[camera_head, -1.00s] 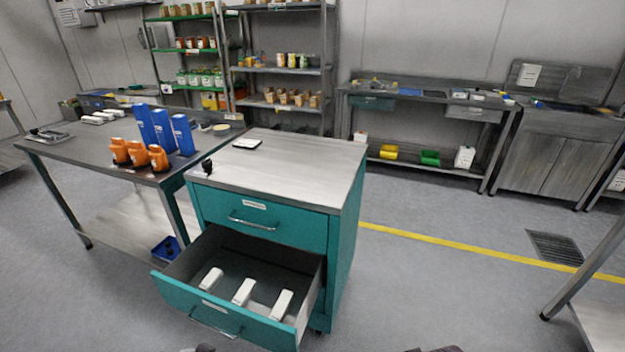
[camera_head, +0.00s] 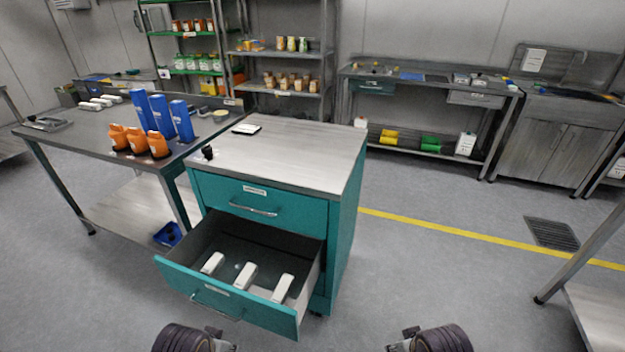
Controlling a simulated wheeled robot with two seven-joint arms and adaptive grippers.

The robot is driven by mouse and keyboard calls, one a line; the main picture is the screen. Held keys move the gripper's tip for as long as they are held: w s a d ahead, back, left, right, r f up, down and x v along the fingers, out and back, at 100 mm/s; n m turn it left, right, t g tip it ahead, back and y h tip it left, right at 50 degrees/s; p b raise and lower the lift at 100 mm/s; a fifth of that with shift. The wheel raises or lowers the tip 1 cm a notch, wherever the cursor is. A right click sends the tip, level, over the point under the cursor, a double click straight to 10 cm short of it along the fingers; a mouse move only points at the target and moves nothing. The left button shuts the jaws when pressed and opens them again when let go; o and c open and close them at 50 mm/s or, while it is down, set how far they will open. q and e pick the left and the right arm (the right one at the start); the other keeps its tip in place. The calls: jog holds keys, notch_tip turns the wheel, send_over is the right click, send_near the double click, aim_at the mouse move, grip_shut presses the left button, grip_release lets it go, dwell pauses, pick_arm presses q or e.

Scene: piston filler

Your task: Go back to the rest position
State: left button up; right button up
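My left arm's end (camera_head: 196,338) shows at the bottom edge, just in front of the open drawer. My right arm's end (camera_head: 425,338) shows at the bottom edge, right of the cabinet. Both are dark and cut off by the frame, and I cannot make out the fingers of either gripper. Neither arm appears to touch the furniture.
A teal cabinet (camera_head: 340,235) stands ahead with its lower drawer (camera_head: 225,306) pulled out, holding three white objects (camera_head: 245,275). A table (camera_head: 75,148) with blue and orange containers is at left. Another table (camera_head: 600,315) is at right. Floor between is clear.

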pick_arm(q)
notch_tip(320, 180, down, 24)
jog(key=s+a+g+p, duration=0.1)
jog(key=s+a+p, duration=0.2)
jog(key=p, duration=0.3)
pick_arm(e)
notch_tip(320, 180, down, 24)
jog(key=s+d+g, duration=0.1)
jog(key=s+d, duration=0.2)
pick_arm(q)
jog(key=s+a+f+p, duration=0.3)
jog(key=s+f, duration=0.3)
jog(key=s, duration=0.4)
jog(key=s+a+f+g+y+p, duration=0.1)
jog(key=s+a+f+p, duration=0.2)
jog(key=s+f, duration=0.4)
jog(key=s+a, duration=0.1)
jog(key=s, duration=0.2)
jog(key=shift+a+m, duration=0.2)
jog(key=shift+m, duration=0.1)
pick_arm(e)
jog(key=s+d+f, duration=0.3)
jog(key=s+f, duration=0.3)
jog(key=s, duration=0.4)
jog(key=s+d+f+g+h, duration=0.1)
jog(key=s+d+f, duration=0.3)
jog(key=s+f, duration=0.3)
jog(key=s, duration=0.3)
jog(key=shift+d+n, duration=0.2)
jog(key=shift+n, duration=0.1)
